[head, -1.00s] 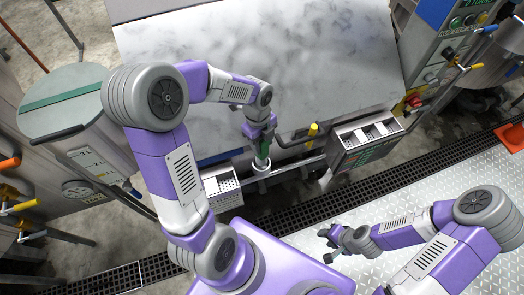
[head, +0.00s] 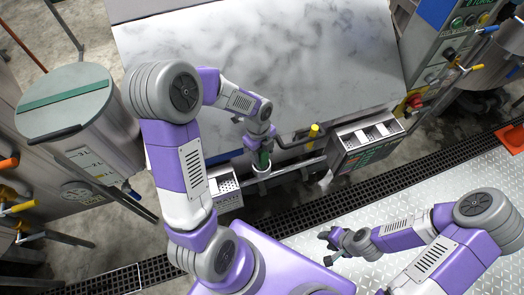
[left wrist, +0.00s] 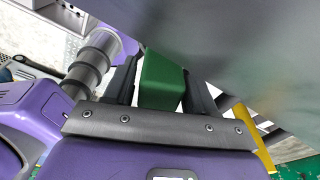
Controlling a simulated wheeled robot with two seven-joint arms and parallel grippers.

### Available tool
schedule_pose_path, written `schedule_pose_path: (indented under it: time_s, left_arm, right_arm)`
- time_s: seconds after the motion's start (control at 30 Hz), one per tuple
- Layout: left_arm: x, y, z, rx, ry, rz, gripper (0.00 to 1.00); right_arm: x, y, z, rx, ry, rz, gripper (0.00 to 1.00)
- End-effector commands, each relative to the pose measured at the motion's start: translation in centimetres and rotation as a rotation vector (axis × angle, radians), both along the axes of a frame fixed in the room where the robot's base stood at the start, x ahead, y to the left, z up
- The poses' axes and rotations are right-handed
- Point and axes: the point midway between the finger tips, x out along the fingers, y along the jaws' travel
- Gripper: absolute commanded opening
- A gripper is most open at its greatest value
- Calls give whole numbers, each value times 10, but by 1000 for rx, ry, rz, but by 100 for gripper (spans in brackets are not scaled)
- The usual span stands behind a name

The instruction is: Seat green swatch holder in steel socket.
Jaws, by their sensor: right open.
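The green swatch holder (head: 264,159) is between the fingers of my left gripper (head: 263,152) in the head view. In the left wrist view the holder (left wrist: 162,80) is a plain green block with a dark finger against each side. The steel socket (head: 261,171) is a small round pale cup on the rail in front of the marble-patterned panel. The holder's lower end is at the socket's mouth; I cannot tell how deep it sits. My right gripper (head: 330,240) is open and empty above the metal floor plate.
A large marbled panel (head: 260,60) rises behind. A steel drum (head: 80,110) stands at the left.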

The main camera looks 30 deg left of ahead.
Motion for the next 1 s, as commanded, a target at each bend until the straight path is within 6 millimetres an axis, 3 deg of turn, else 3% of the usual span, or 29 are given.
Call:
schedule_pose_path:
  time_s: [0.23,0.37,0.8,1.0]
  left_arm:
    - [0,0,1,0,0,0,55]
    - [1,1,12,0,-4,1,55]
    - [4,11,100,0,-4,1,55]
    - [5,13,120,1,-1,-1,55]
  right_arm:
    - [0,0,1,0,0,0,43]
    - [0,0,4,0,0,0,43]
    - [0,0,16,0,0,0,43]
    - [0,0,17,0,0,0,43]
